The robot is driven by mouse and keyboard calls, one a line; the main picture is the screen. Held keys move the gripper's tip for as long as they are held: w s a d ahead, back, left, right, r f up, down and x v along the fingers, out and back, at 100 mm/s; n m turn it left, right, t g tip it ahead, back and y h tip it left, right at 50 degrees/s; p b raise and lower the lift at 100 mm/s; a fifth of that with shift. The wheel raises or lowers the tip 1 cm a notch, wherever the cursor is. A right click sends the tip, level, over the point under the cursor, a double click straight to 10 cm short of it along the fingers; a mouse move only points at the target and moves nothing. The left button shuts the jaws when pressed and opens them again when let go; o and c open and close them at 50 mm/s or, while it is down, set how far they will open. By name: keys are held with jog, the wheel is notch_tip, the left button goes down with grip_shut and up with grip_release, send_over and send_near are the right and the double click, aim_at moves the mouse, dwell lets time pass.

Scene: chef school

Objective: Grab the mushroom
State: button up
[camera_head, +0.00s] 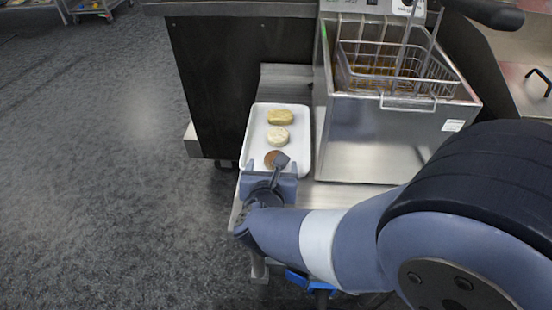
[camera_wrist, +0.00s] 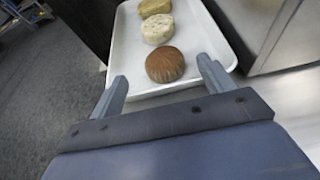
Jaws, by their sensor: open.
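The mushroom, a brown rounded cap, lies at the near end of a white tray. It shows in the wrist view (camera_wrist: 165,65) and in the head view (camera_head: 272,157), where my gripper partly hides it. My gripper (camera_head: 268,168) is open and empty. In the wrist view its two fingers (camera_wrist: 163,80) point at the tray, one on each side of the mushroom and a little short of it. I see no contact. The white tray (camera_head: 300,160) also shows in the wrist view (camera_wrist: 122,55).
A pale round item (camera_head: 278,136) and a yellowish item (camera_head: 281,117) lie behind the mushroom on the tray. A metal fryer (camera_head: 365,150) with a wire basket stands close on the right. A dark cabinet (camera_head: 215,90) is at the left, with open floor beyond.

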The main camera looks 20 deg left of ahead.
jog(key=x, duration=0.4)
jog(key=shift+w+d, duration=0.15)
jog(key=shift+d, duration=0.05)
jog(key=shift+c, duration=0.4)
jog(key=c, duration=1)
